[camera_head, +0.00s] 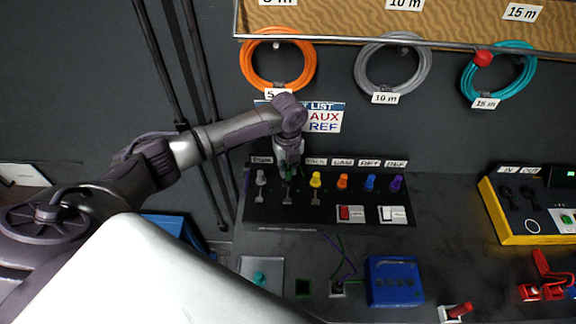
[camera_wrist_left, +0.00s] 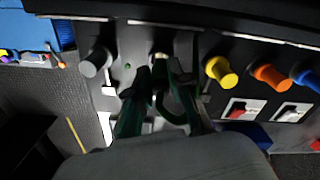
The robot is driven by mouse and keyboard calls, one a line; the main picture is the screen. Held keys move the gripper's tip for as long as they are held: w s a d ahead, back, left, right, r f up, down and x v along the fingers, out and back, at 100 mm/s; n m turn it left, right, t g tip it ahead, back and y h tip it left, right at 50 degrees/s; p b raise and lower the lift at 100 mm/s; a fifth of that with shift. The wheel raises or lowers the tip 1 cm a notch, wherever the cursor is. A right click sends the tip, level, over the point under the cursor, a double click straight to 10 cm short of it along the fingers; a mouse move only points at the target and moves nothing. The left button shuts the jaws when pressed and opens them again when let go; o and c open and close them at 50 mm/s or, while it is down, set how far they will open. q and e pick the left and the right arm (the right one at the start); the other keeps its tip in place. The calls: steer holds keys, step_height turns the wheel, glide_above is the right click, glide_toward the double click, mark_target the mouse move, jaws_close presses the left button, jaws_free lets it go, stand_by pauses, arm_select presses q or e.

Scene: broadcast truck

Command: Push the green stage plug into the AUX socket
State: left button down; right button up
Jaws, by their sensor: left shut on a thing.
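My left gripper (camera_head: 289,165) reaches down to the row of sockets on the black panel (camera_head: 330,213), between the grey and yellow plugs. It is shut on the green stage plug, mostly covered by the fingers; a bit of green shows between them. In the left wrist view the gripper (camera_wrist_left: 162,88) is in front of a pale metallic socket (camera_wrist_left: 160,48) in the same gap, which lines up with the AUX place. I cannot tell how far the plug is in. The label above it is hidden by my gripper. My right gripper is not in view.
A grey plug (camera_head: 261,178) and a yellow plug (camera_head: 316,180) stand close on either side, with orange (camera_head: 342,182), blue (camera_head: 370,183) and purple (camera_head: 396,183) plugs further right.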

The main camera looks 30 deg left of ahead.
mark_target(288, 166)
arm_select(q)
steer(key=shift+p, duration=0.85)
stand_by(1.5)
steer(key=shift+f+b, duration=0.85)
steer(key=shift+f, duration=0.4)
steer(key=c, duration=1)
jaws_free()
step_height(288, 166, up, 8)
steer(key=shift+f, duration=0.25)
